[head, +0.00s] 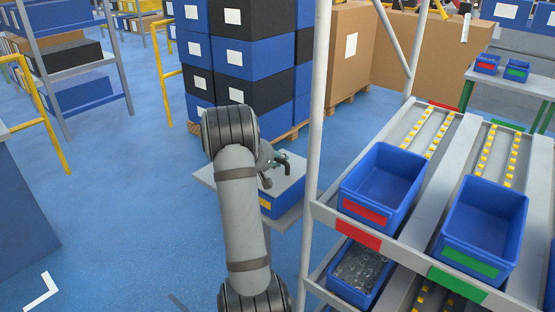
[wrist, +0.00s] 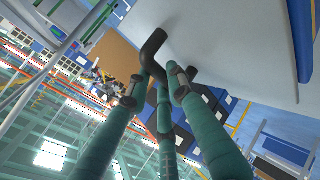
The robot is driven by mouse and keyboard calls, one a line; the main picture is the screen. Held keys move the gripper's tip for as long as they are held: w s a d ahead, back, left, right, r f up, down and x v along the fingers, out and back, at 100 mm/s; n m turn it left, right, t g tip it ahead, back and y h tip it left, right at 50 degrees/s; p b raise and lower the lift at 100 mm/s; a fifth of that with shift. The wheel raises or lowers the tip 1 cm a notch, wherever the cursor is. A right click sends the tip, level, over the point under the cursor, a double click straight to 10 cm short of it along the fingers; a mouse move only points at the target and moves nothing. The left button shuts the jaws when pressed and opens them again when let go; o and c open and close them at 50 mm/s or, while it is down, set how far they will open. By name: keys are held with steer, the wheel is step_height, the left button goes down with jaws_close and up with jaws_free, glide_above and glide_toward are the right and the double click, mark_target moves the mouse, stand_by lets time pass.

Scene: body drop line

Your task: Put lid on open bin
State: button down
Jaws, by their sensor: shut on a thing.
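My gripper (head: 279,165), with green fingers, is at the small grey stand beside the rack. In the wrist view my gripper (wrist: 163,82) is shut on the dark bent handle (wrist: 152,45) of a pale grey lid (wrist: 215,40). The lid also shows in the head view (head: 294,172), over a blue bin (head: 284,202) with a yellow label. My arm and gripper hide part of the lid and bin. I cannot tell whether the lid touches the bin's rim all round.
The grey stand (head: 204,175) carries the bin. A sloped rack at right holds a red-labelled blue bin (head: 384,184) and a green-labelled blue bin (head: 484,222). Its upright post (head: 318,110) stands close to my gripper. Stacked blue and black crates (head: 240,60) stand behind.

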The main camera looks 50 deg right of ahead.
steer(key=shift+f, duration=0.25)
stand_by(0.3)
steer(key=c, duration=1.6)
jaws_free()
steer(key=shift+o, duration=0.6)
step_height(320, 180, up, 6)
steer(key=p, duration=0.3)
steer(key=shift+p, duration=0.35)
